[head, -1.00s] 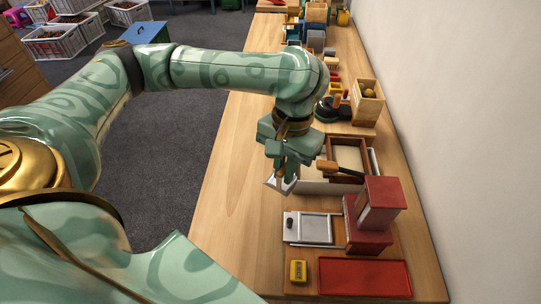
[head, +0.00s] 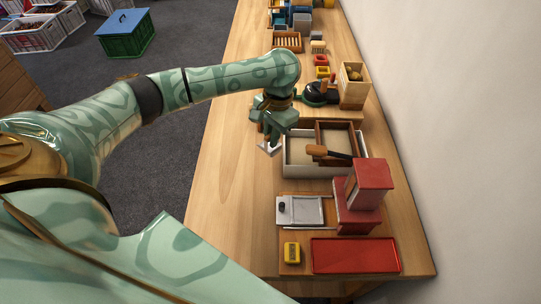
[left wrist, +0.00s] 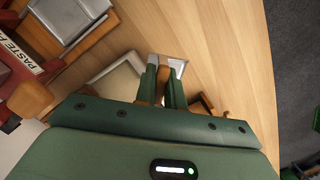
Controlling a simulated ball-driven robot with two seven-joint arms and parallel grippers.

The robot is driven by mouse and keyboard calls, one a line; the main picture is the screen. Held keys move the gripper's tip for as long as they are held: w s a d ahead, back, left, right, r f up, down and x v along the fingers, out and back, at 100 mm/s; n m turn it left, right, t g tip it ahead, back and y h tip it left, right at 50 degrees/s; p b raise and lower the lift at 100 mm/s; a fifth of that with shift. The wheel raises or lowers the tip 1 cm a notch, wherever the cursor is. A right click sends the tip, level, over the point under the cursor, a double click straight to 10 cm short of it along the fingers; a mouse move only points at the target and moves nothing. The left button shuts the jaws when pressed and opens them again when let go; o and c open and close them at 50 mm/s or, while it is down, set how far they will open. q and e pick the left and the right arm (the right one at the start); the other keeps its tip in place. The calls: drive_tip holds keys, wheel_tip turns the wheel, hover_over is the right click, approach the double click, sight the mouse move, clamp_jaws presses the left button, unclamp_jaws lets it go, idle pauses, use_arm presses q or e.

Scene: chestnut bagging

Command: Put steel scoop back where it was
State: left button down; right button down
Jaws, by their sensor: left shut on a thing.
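My left gripper (head: 267,132) is shut on the steel scoop (head: 268,149) and points down beside the left edge of the white tray (head: 299,172). Only the scoop's bright metal end shows below the fingers. In the left wrist view the steel scoop (left wrist: 178,66) shows just past the fingertips of the left gripper (left wrist: 161,72), over bare wood; its handle is mostly hidden between the fingers. I cannot tell whether the scoop touches the table. My right gripper is not in view.
A wooden-handled tool (head: 328,152) lies across the white tray and a brown wooden frame (head: 336,126). A red machine (head: 357,210), a metal plate (head: 305,210) and a red tray (head: 356,256) are nearer. A wooden box (head: 354,91) stands behind. The table's left strip (head: 222,165) is clear.

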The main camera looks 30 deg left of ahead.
use_arm(q)
wheel_tip(320, 180, down, 8)
drive_tip(key=b, duration=0.3)
drive_tip(key=shift+f+b, duration=0.1)
drive_tip(key=shift+b, duration=0.3)
drive_tip(key=c, duration=1.5)
unclamp_jaws()
drive_tip(key=r+p, duration=0.2)
drive_tip(key=r, duration=0.2)
drive_tip(key=w+r+p, duration=0.1)
drive_tip(key=r+p, duration=0.1)
drive_tip(key=r, duration=0.2)
drive_tip(key=r+p, duration=0.2)
drive_tip(key=r, duration=0.2)
drive_tip(key=shift+w+d+r, duration=0.15)
drive_tip(key=shift+w+d, duration=0.15)
drive_tip(key=shift+w, duration=0.1)
